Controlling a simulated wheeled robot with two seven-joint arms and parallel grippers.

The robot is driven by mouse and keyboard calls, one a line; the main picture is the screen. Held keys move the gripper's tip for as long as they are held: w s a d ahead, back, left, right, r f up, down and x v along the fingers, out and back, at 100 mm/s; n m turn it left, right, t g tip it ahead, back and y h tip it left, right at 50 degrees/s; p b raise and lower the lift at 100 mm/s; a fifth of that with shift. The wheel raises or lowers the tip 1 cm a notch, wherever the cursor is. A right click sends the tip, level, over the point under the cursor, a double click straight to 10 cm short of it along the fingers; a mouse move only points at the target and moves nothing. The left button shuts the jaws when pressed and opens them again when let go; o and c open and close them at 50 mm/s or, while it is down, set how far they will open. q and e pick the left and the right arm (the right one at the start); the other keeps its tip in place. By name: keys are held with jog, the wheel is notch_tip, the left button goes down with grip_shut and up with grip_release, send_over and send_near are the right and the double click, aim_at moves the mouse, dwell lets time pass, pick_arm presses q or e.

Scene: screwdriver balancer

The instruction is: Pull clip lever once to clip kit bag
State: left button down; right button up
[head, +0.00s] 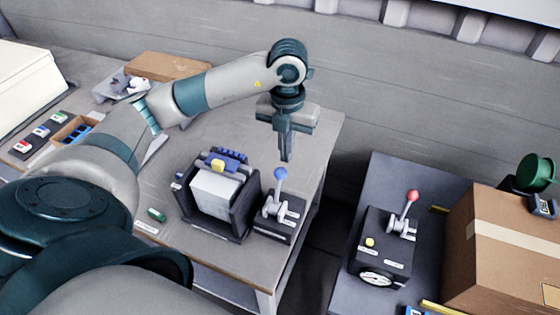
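A lever with a blue ball knob (280,174) stands on a small dark base at the right edge of the left table. I take it to be the clip lever. Beside it on the left, a white bag-like block (214,193), probably the kit bag, sits in a dark holder (236,222) with blue and yellow parts on top. My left gripper (286,157) points down just above the blue knob, apparently apart from it. Its fingers look like one narrow strip from here, so their opening is unclear. My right gripper is out of view.
A second lever with a red knob (412,196) stands on a dark box with a dial (376,279) on the right table. A large cardboard box (505,250) is beside it. A gap separates the two tables. A small green item (156,215) lies left of the holder.

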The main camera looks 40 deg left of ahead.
pick_arm(q)
notch_tip(320, 180, up, 3)
jog(key=shift+f+p, duration=0.1)
jog(key=shift+p, duration=0.45)
